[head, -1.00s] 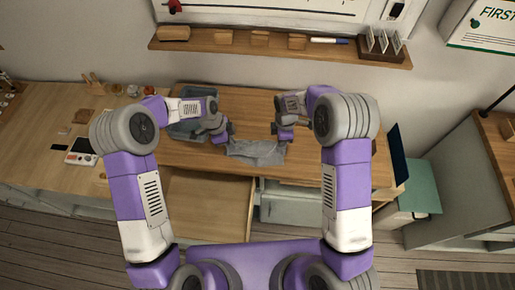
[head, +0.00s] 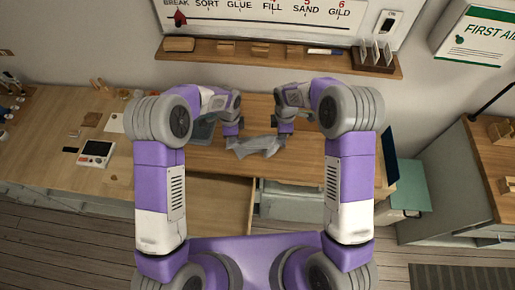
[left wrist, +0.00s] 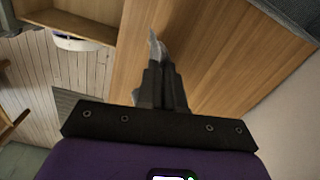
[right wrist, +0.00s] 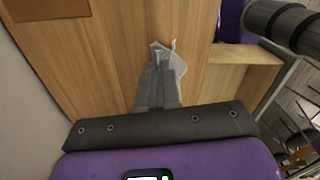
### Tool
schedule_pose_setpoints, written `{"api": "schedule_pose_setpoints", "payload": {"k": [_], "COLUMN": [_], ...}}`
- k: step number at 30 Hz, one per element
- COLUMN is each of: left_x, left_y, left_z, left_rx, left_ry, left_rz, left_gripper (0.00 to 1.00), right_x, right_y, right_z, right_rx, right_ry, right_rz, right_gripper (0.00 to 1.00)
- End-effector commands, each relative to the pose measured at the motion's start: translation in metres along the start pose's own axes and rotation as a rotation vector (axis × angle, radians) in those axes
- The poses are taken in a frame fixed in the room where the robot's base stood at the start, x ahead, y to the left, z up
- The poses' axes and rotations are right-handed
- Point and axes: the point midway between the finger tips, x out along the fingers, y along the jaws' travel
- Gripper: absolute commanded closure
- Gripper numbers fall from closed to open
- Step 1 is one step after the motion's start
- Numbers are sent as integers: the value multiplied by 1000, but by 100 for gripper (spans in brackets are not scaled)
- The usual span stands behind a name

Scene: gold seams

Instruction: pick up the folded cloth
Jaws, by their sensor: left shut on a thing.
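The folded cloth (head: 256,147) is grey and lies across the front middle of the wooden table, between my two grippers. My left gripper (head: 231,136) is shut on its left end. My right gripper (head: 281,137) is at its right end, with fingers close together on the cloth. In the left wrist view, a small piece of cloth (left wrist: 157,45) sticks out past the fingertips. In the right wrist view, more of the cloth (right wrist: 165,58) fans out beyond the fingers. Whether its middle touches the table is unclear.
A blue-grey tray (head: 203,131) stands on the table behind my left gripper. An open drawer (head: 222,205) juts out below the table's front edge. A white device (head: 96,152) lies on the left counter. A shelf (head: 280,58) runs along the wall.

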Motion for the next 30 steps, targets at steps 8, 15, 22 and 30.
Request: {"api": "schedule_pose_setpoints", "payload": {"k": [8,15,22,30], "left_x": [-38,-50,-50,-50], "left_y": [0,0,0,0], "left_z": [-1,-1,-1,-1], "left_rx": [1,1,1,1], "left_ry": [2,2,2,2], "left_rz": [0,1,0,0], "left_gripper": [100,100,100,84], "right_x": [-38,-50,-50,-50], "right_y": [0,0,0,0], "right_z": [0,0,0,0], "right_rx": [2,2,1,1], "right_ry": [0,0,0,0], "right_rz": [0,0,0,0], "right_gripper": [100,100,100,100]}}
